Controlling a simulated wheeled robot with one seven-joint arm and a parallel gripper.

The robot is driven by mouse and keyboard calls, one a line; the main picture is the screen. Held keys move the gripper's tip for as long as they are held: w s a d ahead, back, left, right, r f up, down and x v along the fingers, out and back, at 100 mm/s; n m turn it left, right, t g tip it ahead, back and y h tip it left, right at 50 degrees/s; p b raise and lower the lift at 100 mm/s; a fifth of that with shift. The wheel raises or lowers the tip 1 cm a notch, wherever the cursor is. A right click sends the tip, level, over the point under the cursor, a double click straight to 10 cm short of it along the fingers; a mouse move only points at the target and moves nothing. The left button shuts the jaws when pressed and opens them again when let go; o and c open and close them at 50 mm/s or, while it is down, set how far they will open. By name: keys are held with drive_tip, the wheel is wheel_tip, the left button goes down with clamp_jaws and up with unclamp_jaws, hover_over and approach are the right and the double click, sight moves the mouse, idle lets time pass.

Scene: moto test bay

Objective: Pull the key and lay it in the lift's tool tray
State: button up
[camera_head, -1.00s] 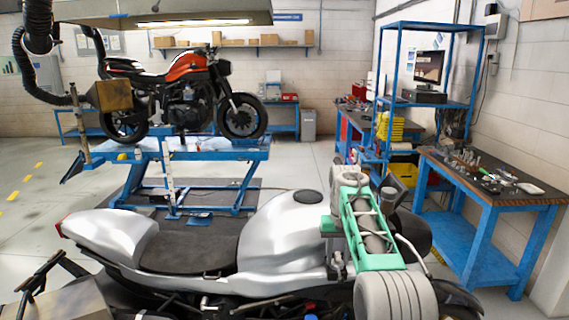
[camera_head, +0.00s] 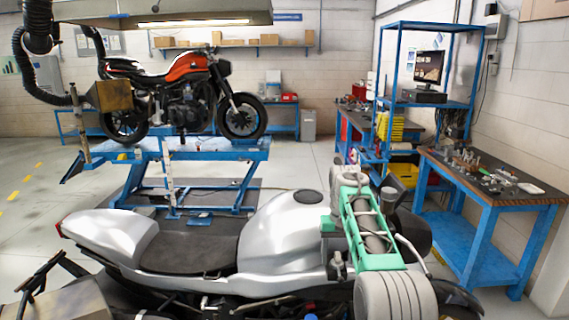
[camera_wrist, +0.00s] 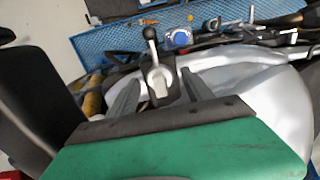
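My gripper (camera_wrist: 158,78) is open in the wrist view. Its two grey fingers stand apart on either side of a small pale grey piece (camera_wrist: 158,84), which looks like the key or its lock. A black ball-ended lever (camera_wrist: 150,42) rises just beyond it. Whether the fingers touch the pale piece cannot be told. The silver motorcycle (camera_head: 285,235) fills the foreground of the head view. My green and white arm reaches over its front and hides the key area there. A blue perforated surface (camera_wrist: 105,42) shows beyond the bike in the wrist view; whether it is the tool tray is unclear.
A blue workbench (camera_head: 490,195) with tools stands at the right. An orange motorcycle (camera_head: 190,85) sits on a blue lift (camera_head: 215,150) behind. A blue-faced round item (camera_wrist: 180,38) lies near the perforated surface. The floor at left is clear.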

sight(338, 254)
drive_tip(key=shift+o, duration=1.3)
drive_tip(key=shift+r, duration=0.35)
wheel_tip(338, 254, up, 3)
drive_tip(key=shift+s+f+b, duration=0.1)
drive_tip(key=shift+s+b, duration=0.05)
drive_tip(key=shift+b, duration=0.15)
drive_tip(key=s+r+b, duration=0.6)
drive_tip(key=s+r, duration=0.3)
drive_tip(key=s, duration=0.5)
drive_tip(key=shift+r+b, duration=0.3)
drive_tip(key=shift+b, duration=0.05)
